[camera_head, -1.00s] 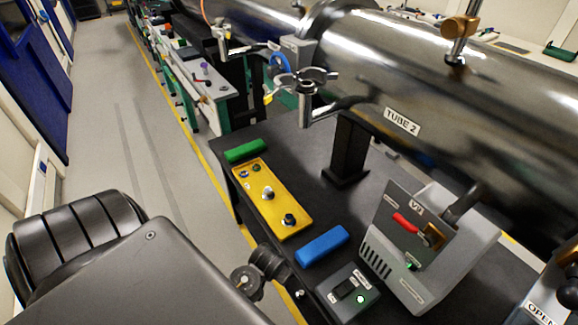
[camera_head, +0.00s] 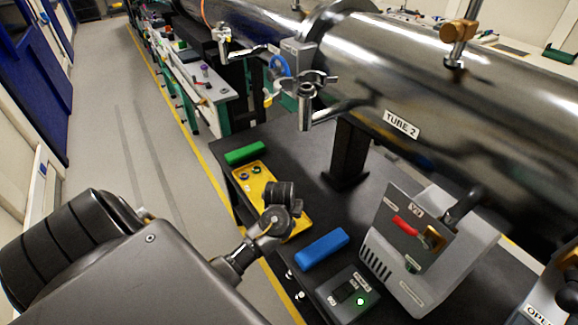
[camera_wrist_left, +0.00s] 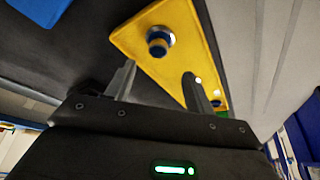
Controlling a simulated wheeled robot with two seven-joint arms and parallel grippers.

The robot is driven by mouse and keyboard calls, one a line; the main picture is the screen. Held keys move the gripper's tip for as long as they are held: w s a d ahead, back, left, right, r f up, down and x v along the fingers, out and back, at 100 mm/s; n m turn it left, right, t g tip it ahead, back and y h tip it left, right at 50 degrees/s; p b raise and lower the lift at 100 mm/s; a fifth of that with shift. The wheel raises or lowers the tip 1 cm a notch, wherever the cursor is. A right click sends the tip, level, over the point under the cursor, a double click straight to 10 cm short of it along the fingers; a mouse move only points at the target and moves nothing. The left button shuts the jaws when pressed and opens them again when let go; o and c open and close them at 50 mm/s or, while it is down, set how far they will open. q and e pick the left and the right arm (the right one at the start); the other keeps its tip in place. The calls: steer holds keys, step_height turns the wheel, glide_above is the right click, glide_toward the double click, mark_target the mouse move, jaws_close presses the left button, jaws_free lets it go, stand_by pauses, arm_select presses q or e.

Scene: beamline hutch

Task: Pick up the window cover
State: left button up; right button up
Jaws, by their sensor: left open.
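I cannot tell for sure which piece is the window cover. A yellow plate (camera_head: 250,184) with several small round fittings lies on the dark bench, and my left arm hides its middle in the head view. The left wrist view shows the plate (camera_wrist_left: 182,18) and a silver round fitting with a dark blue top (camera_wrist_left: 158,41) on it. My left gripper (camera_wrist_left: 159,72) is open and empty, its two fingers apart near the plate. The fitting shows beyond the gap between the fingertips.
A green block (camera_head: 245,153) and a blue block (camera_head: 323,249) lie at either end of the plate. A grey box with a red lever (camera_head: 405,224) and a small switch box (camera_head: 345,292) stand to the right. The steel tube (camera_head: 440,90) runs above the bench (camera_head: 300,150).

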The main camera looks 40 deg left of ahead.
arm_select(q)
steer(key=shift+d+b+x, duration=0.15)
steer(key=shift+b+x, duration=0.15)
steer(key=shift+x, duration=1.45)
steer(key=shift+d+b+x, duration=0.1)
steer(key=shift+b+x, duration=0.2)
steer(key=shift+x, duration=1.5)
steer(key=shift+c, duration=0.2)
steer(key=c, duration=1.1)
steer(key=shift+o, duration=0.2)
steer(key=shift+r, duration=0.1)
steer(key=shift+r, duration=0.3)
step_height(320, 180, up, 3)
steer(key=shift+a+f, duration=0.1)
steer(key=shift+f, duration=0.15)
steer(key=s+d+r+p, duration=0.3)
steer(key=s+r, duration=0.6)
steer(key=s, duration=0.4)
steer(key=shift+s+d+r, duration=0.15)
steer(key=shift+s+r, duration=0.2)
